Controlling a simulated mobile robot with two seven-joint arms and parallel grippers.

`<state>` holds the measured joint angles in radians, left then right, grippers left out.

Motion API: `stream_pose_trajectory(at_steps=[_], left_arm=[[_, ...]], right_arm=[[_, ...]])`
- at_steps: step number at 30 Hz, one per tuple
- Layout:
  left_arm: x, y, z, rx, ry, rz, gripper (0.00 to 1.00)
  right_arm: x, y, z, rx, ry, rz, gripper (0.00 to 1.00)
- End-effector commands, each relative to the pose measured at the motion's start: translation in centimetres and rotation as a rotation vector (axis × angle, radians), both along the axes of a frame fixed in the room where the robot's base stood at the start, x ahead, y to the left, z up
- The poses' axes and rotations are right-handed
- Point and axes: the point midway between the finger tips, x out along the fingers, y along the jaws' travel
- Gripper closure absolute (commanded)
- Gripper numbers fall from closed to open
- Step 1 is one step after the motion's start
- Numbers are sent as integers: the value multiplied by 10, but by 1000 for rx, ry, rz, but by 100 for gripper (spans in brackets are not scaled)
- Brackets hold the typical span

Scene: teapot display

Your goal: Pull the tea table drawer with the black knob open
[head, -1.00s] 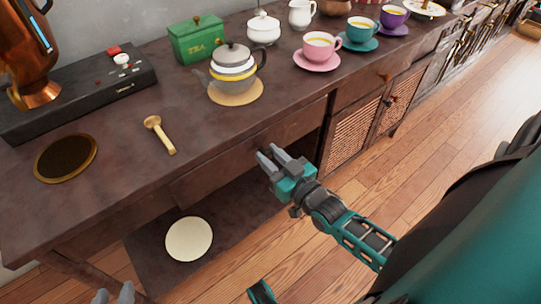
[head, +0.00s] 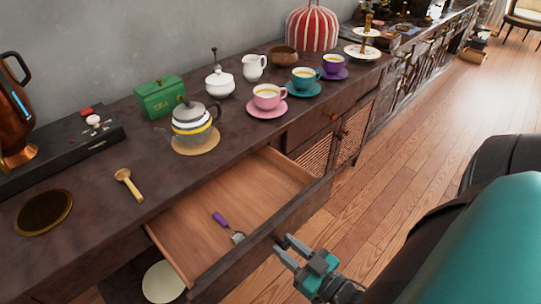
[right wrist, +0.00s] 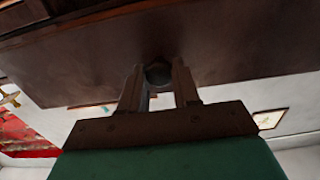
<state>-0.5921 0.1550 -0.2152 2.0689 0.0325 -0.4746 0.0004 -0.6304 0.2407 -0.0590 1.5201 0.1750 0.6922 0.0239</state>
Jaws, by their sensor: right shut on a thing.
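The tea table drawer (head: 235,205) stands pulled out from under the dark wooden tabletop, its bare wooden inside showing. A purple-handled utensil (head: 226,225) lies in it. My right gripper (head: 282,246) is at the outer face of the drawer front. In the right wrist view, its two fingers close on the round black knob (right wrist: 158,74) against the dark drawer front (right wrist: 220,50). My left gripper is not in view.
On the tabletop stand a glass teapot (head: 192,120) on a round mat, a green tea box (head: 160,96), several cups on saucers, and a wooden scoop (head: 129,185). Wooden floor (head: 430,150) lies clear to the right.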

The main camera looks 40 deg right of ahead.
Motion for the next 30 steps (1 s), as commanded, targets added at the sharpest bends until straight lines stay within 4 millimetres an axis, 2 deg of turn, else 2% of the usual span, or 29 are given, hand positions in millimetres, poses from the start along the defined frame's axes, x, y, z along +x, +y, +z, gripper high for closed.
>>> stream_pose_trajectory(at_steps=[3, 9, 23, 24, 30], left_arm=[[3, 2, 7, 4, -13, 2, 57], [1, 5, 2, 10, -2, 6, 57], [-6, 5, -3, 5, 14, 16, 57], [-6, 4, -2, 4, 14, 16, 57], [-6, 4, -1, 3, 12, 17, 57]], right_arm=[[-19, -1, 1, 1, 2, 0, 100], [-35, -2, 0, 1, 0, 0, 100], [-40, -3, 0, 0, -1, 0, 100], [-40, -3, -1, 0, -1, 0, 67], [-40, -3, 0, 0, -1, 0, 48]])
